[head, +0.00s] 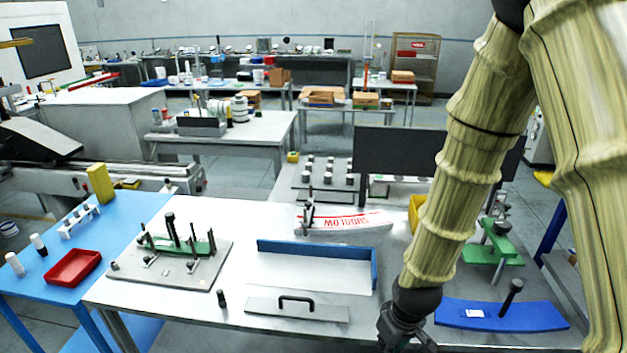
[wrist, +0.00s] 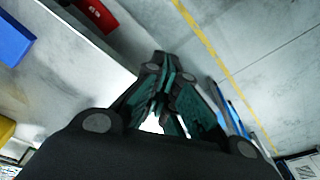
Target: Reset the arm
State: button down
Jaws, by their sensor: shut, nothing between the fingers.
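My arm hangs down at the right of the head view, wrapped in a yellowish ribbed sleeve. Only the upper part of my gripper (head: 408,335) shows there, at the bottom edge by the front of the white table (head: 190,300); its fingertips are cut off. In the wrist view my gripper (wrist: 160,75) has its dark, green-padded fingers meeting at the tips, with nothing held between them. Beyond the fingers, the wrist view shows grey floor with a yellow line (wrist: 215,55) and a pale surface at the left.
A blue curved plate (head: 540,316) with a black handle lies right of my gripper. A flat panel with a black handle (head: 296,300) and a blue-edged tray (head: 318,252) lie to its left. A green-topped fixture (head: 180,245) and a red tray (head: 72,268) stand farther left.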

jog(key=s+d+f+m+b, duration=0.1)
jog(key=s+d+f+b, duration=0.1)
jog(key=s+f, duration=0.5)
jog(key=s+d+f+m+g+b, duration=0.1)
jog(key=s+f+b, duration=0.3)
jog(key=s+f, duration=0.4)
jog(key=s+d+f+m+b, duration=0.2)
jog(key=s+f, duration=0.6)
jog(key=f, duration=0.9)
jog(key=shift+s+d+f+m+h+b, duration=0.25)
jog(key=shift+d+m+h+b, duration=0.2)
jog(key=shift+b, duration=0.3)
jog(key=shift+w, duration=0.1)
notch_tip(320, 180, up, 5)
jog(key=p, duration=0.5)
